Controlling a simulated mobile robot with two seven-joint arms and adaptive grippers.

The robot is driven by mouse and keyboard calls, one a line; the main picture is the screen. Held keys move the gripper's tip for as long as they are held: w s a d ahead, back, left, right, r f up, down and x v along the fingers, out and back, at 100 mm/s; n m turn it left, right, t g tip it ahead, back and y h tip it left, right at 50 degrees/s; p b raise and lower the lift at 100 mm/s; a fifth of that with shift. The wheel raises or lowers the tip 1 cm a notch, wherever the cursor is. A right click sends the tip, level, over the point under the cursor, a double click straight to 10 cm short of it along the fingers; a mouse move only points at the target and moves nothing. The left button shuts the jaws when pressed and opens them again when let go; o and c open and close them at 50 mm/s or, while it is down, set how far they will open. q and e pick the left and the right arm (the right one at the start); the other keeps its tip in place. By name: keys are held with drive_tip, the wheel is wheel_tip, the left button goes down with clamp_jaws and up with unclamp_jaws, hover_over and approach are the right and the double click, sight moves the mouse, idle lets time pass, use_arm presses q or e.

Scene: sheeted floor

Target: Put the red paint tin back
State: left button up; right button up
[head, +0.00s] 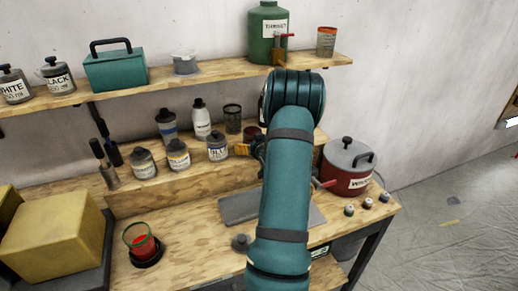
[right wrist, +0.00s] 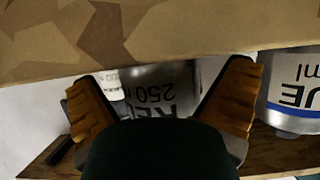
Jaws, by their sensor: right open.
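The red paint tin (right wrist: 158,92) is a silvery tin whose upside-down label shows "RE" and "250". It stands between the two orange fingers of my right gripper (right wrist: 165,82) in the right wrist view, with its base close to a wooden board. The fingers are spread, with a gap visible on the left side; the dark palm hides part of the tin. In the head view my right gripper (head: 250,148) is at the middle shelf, right of the blue tin (head: 217,148), and my arm hides most of it. I cannot make out the red tin there. My left gripper is not in view.
The blue tin (right wrist: 290,95) is close beside one finger. Bottles and a dark mesh cup (head: 233,118) stand behind. A dark red pot (head: 347,170) is right of my arm.

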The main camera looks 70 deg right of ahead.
drive_tip(key=v, duration=1.1)
drive_tip(key=shift+s, duration=0.15)
drive_tip(key=shift+a, duration=0.1)
